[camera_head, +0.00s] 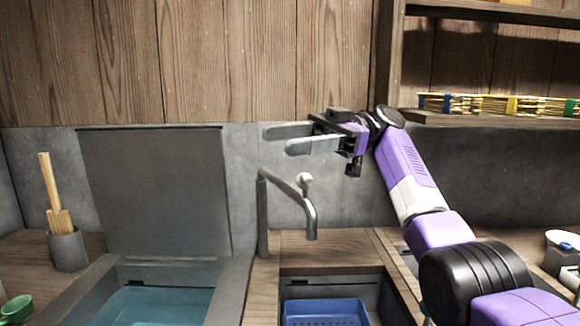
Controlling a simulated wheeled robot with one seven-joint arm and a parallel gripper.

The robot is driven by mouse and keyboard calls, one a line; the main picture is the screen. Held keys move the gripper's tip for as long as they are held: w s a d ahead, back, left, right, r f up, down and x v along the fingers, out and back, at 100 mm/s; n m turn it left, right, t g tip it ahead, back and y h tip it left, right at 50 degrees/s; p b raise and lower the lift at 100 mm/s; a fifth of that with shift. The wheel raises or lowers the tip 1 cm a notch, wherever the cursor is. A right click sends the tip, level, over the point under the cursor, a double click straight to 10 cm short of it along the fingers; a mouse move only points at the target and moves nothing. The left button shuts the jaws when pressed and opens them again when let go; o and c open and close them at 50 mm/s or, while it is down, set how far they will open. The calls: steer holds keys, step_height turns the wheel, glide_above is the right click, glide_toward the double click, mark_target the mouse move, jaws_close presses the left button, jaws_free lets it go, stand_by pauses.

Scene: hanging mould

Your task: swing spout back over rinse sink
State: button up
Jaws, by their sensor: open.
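The grey metal spout (286,184) rises on a post (262,215) between the two basins. Its arm points right and toward me, and its downturned end hangs over the right basin (335,276). A pale round knob (304,181) stands on the spout near the bend. My gripper (277,139) is open and empty, above and behind the spout in the picture, with its fingers pointing left. It does not appear to touch the spout. The left basin (240,290) holds blue-green water (155,307). I cannot tell which basin is the rinse sink.
A raised grey lid (155,190) stands behind the left basin. A blue tray (325,312) sits in the right basin. A holder (67,250) with wooden tools, a green cup (16,308) and a shelf (480,118) with bundles are around.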

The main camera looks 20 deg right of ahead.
step_height(320, 180, up, 13)
steer(key=p, duration=0.3)
steer(key=shift+f, duration=0.2)
